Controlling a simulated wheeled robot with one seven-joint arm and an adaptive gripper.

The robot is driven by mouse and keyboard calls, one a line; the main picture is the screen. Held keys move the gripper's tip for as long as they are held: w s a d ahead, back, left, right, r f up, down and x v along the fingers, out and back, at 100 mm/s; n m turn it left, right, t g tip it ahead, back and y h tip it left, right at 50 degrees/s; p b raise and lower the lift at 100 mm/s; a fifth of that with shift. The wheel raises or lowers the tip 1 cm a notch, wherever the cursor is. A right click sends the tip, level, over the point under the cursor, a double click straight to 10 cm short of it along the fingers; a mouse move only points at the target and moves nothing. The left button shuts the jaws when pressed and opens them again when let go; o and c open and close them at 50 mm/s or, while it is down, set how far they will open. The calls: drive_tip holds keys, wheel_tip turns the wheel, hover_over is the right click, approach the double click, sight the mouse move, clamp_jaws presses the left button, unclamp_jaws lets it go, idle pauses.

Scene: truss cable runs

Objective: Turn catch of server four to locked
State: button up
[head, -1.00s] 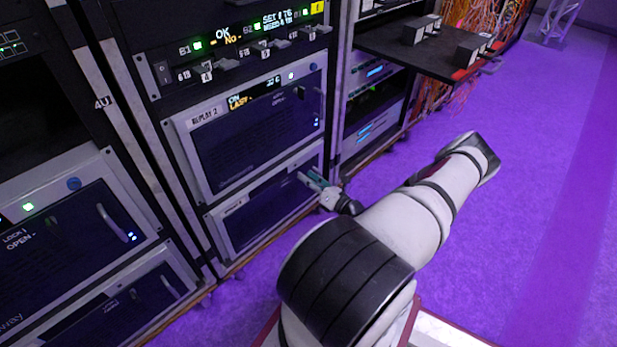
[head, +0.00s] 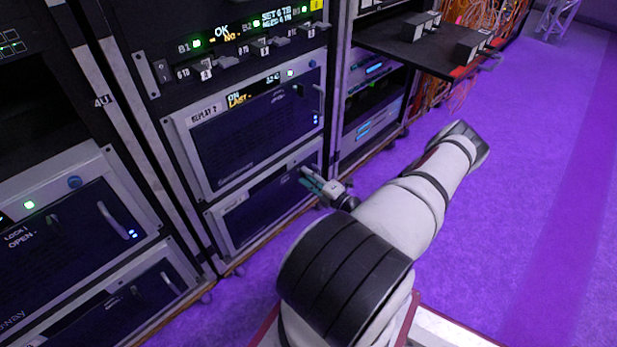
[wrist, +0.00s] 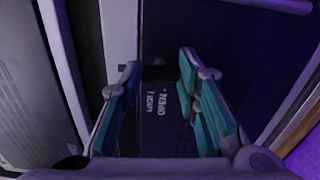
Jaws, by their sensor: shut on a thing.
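The lowest server (head: 262,212) in the middle rack has a dark front in a grey frame; its name plate is too small to read. My gripper (head: 310,181) is at the upper right part of this front. In the wrist view my gripper (wrist: 160,62) has its two teal fingers on either side of a small dark catch (wrist: 158,73), shut on it. The fingers partly hide the catch, so its exact angle is unclear. A label reading LOCK and OPEN (wrist: 157,103) shows sideways between the fingers.
The REPLAY 2 server (head: 250,130) sits directly above. Another server with a LOCK/OPEN label (head: 70,235) is in the left rack. A dark shelf (head: 425,50) with boxes juts out at the upper right. The purple floor (head: 530,190) to the right is clear.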

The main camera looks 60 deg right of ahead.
drive_tip(key=shift+m, duration=0.6)
drive_tip(key=o, duration=1.2)
drive_tip(key=shift+c, duration=0.2)
drive_tip(key=v, duration=1.2)
